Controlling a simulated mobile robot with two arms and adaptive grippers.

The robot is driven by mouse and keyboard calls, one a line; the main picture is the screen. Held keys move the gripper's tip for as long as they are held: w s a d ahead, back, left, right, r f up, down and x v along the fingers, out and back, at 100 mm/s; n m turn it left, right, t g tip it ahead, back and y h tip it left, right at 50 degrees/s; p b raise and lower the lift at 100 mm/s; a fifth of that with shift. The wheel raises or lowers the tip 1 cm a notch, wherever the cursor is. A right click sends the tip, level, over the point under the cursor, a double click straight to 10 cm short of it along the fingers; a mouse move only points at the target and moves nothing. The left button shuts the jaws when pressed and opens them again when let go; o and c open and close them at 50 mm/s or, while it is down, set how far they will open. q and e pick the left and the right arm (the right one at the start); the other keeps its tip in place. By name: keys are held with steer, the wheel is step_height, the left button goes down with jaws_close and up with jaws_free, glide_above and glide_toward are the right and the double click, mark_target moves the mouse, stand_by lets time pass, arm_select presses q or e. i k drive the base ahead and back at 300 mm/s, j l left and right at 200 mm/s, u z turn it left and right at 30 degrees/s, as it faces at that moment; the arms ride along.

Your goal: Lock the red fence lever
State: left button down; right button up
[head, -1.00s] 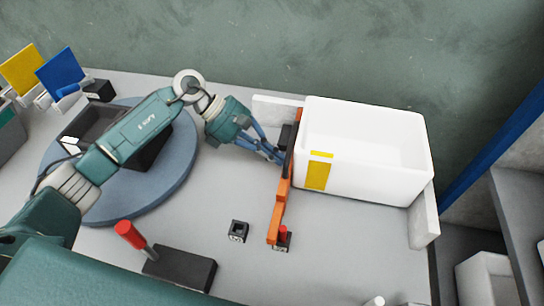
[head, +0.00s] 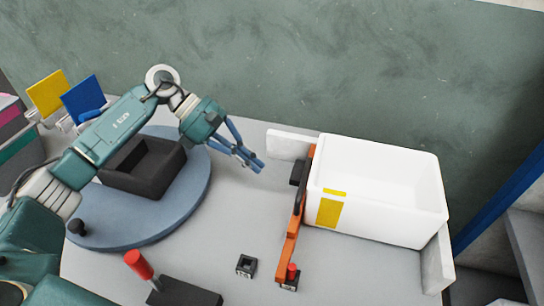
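An orange fence bar (head: 292,237) runs along the left side of a white bin (head: 375,195) and looks to be against it. A small red lever (head: 292,269) stands upright on a dark block at the fence's near end. A black pad (head: 297,173) is on the fence's left face. My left gripper (head: 259,167) is empty, its blue fingers converging at the tips. It is left of the fence's far end, apart from it and far from the red lever. My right gripper is not in view.
A larger red-handled lever (head: 139,264) rises from a black base at the front left. A dark socket block (head: 246,265) is left of the small lever. A black tray (head: 121,177) sits on a blue turntable (head: 195,205).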

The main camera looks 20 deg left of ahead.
mark_target(133, 257)
steer(key=k+l, duration=0.25)
steer(key=k, duration=0.2)
steer(key=k+l, duration=0.25)
steer(key=k, duration=0.25)
steer(key=k+l, duration=0.25)
steer(key=k, duration=0.2)
steer(key=k+l, duration=0.3)
steer(key=k, duration=0.2)
